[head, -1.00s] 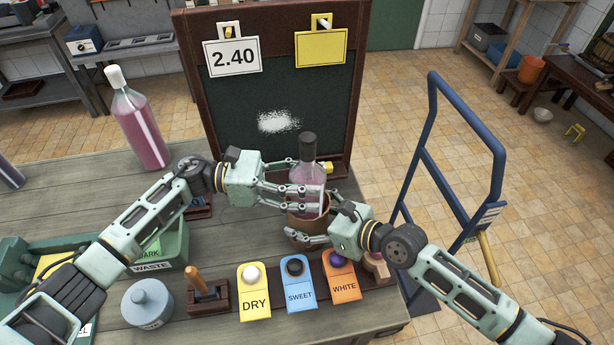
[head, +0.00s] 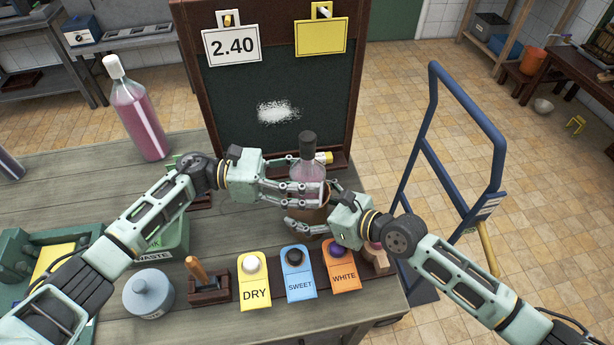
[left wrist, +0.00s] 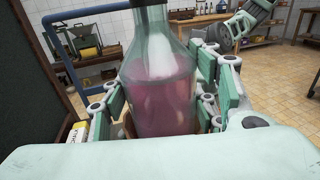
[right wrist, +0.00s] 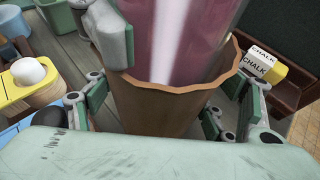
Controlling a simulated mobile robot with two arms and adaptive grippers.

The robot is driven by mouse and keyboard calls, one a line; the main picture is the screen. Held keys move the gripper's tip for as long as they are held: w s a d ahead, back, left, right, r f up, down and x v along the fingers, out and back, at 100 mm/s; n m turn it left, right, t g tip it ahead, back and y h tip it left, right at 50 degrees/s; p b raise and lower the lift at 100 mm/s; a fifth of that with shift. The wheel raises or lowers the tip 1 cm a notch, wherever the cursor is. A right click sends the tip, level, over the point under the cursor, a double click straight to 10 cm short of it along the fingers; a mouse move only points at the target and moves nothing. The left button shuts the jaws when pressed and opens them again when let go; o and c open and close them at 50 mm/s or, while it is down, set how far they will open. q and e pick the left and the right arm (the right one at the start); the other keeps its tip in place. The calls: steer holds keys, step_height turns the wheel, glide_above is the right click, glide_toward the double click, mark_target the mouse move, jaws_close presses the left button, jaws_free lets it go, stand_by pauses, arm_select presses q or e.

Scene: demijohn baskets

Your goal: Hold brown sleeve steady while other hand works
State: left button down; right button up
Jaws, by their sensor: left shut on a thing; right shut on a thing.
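A clear bottle of pink liquid with a dark cap (head: 308,170) stands upright in the brown sleeve (head: 310,222). My left gripper (head: 318,191) is shut around the bottle's body, above the sleeve. The left wrist view shows the bottle (left wrist: 160,92) between the finger pads. My right gripper (head: 312,216) is shut around the brown sleeve from the right. In the right wrist view the sleeve (right wrist: 165,108) has a wavy rim, and the bottle's lower part is inside it. The bottle's base is hidden by the sleeve.
DRY (head: 255,293), SWEET (head: 299,286) and WHITE (head: 342,278) tags lie along the near table edge. A chalkboard (head: 270,85) stands behind. Another pink bottle (head: 140,115) stands at the left, and a blue hand truck (head: 430,110) at the right. A chalk box (right wrist: 262,65) is near the sleeve.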

arm_select(q)
steer(key=shift+f, duration=0.1)
stand_by(0.7)
steer(key=c, duration=0.7)
jaws_free()
steer(key=shift+o, duration=0.6)
steer(key=shift+f, duration=0.1)
steer(key=a, duration=1.2)
steer(key=shift+w, duration=0.35)
arm_select(e)
steer(key=shift+o, duration=0.2)
steer(key=shift+s, duration=0.1)
steer(key=shift+f, duration=0.1)
steer(key=o, duration=1.2)
